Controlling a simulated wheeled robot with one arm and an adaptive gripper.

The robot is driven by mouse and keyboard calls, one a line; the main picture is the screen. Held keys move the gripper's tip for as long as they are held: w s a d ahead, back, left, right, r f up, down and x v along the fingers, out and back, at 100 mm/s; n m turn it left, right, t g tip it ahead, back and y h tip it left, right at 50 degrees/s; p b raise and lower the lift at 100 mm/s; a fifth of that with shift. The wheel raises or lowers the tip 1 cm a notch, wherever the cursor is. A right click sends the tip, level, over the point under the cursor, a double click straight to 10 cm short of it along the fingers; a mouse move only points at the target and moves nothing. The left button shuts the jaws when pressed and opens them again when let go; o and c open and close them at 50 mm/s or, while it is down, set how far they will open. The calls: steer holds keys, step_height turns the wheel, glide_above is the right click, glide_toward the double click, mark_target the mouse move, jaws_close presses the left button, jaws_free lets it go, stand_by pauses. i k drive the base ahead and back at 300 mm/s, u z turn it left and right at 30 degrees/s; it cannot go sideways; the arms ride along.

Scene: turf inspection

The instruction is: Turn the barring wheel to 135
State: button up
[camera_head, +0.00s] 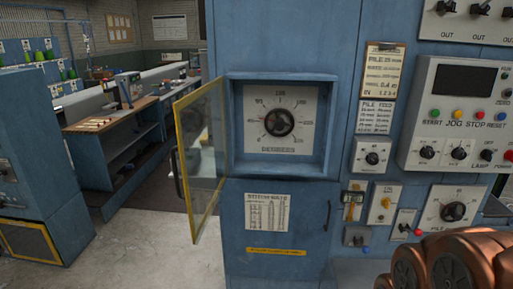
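The barring wheel appears to be the dark round knob (279,122) on a white dial plate (304,98) inside a recessed blue box. A degree scale rings the knob, and a label under it seems to read "DEGREES". The numbers are too small to read surely, so I cannot tell the knob's setting. The box's glass door (203,145), framed in yellow, stands swung open to the left, and the dial faces me uncovered. Copper-coloured links of my arm (445,262) fill the bottom right corner. My gripper's fingers do not show.
Right of the box are a clipboard (383,70), smaller knobs (372,158), a key-like yellow item (353,204) and a control panel (465,115) with coloured buttons. A handled lower cabinet door (285,240) is shut. Open floor (150,240) lies left, before workbenches (110,120).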

mark_target(279, 123)
steer(key=z, duration=2)
steer(key=k, duration=1.55)
steer(key=u, duration=1.85)
steer(key=i, duration=0.5)
steer(key=u, duration=0.05)
